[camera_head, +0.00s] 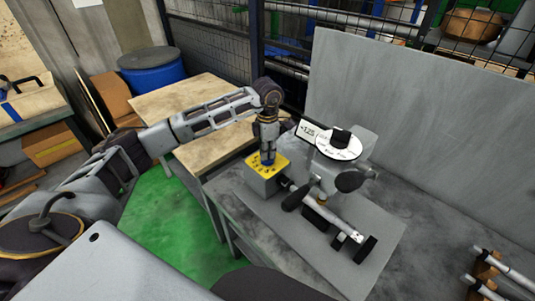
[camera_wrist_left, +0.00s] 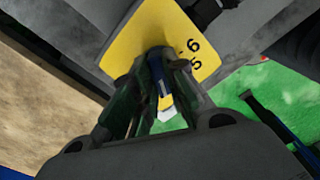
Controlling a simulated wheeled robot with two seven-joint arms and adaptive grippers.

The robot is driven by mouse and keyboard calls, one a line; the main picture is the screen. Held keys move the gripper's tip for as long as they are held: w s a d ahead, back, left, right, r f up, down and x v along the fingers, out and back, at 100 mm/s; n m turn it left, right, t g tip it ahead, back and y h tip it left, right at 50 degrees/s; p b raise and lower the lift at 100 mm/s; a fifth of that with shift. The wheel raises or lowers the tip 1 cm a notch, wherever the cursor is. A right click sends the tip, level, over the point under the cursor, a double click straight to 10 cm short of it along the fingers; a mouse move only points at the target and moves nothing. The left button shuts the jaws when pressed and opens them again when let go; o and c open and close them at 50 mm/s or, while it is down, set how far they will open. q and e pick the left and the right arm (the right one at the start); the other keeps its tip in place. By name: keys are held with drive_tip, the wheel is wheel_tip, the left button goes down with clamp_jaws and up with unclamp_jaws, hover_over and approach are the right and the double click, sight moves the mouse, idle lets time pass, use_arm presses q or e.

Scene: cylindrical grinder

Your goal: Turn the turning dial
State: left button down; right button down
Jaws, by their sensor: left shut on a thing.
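The turning dial is a dark blue knob on a yellow numbered plate (camera_head: 281,166) on top of a grey box, in the middle of the head view. My left gripper (camera_head: 267,153) points straight down over the plate, shut on the knob. In the left wrist view the yellow plate (camera_wrist_left: 150,35) shows the digits 6 and 5 at its right side. The blue knob (camera_wrist_left: 156,68) with a white and yellow tip sits between the fingers of my left gripper (camera_wrist_left: 158,95). The fingers hide part of the knob and the plate's other numbers. My right gripper is not in view.
The grinder's white round dial (camera_head: 338,147) with a black knob and a small "+1.25" sign stand right of the plate. A bar (camera_head: 335,222) with black handles lies in front. A grey panel (camera_head: 420,130) closes the back. A wooden-topped table (camera_head: 195,110) stands at left.

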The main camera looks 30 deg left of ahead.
use_arm(q)
drive_tip(key=shift+m+b, duration=0.55)
drive_tip(key=shift+m, duration=0.75)
drive_tip(key=shift+b, duration=0.3)
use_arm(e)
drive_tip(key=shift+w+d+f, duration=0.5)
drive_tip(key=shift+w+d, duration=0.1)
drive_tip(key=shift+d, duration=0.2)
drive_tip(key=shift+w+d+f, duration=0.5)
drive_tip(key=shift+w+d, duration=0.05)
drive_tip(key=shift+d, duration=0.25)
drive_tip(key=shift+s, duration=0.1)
use_arm(q)
drive_tip(key=c, duration=1.4)
unclamp_jaws()
drive_tip(key=shift+c, duration=0.2)
drive_tip(key=shift+r, duration=0.15)
wheel_tip(320, 180, up, 12)
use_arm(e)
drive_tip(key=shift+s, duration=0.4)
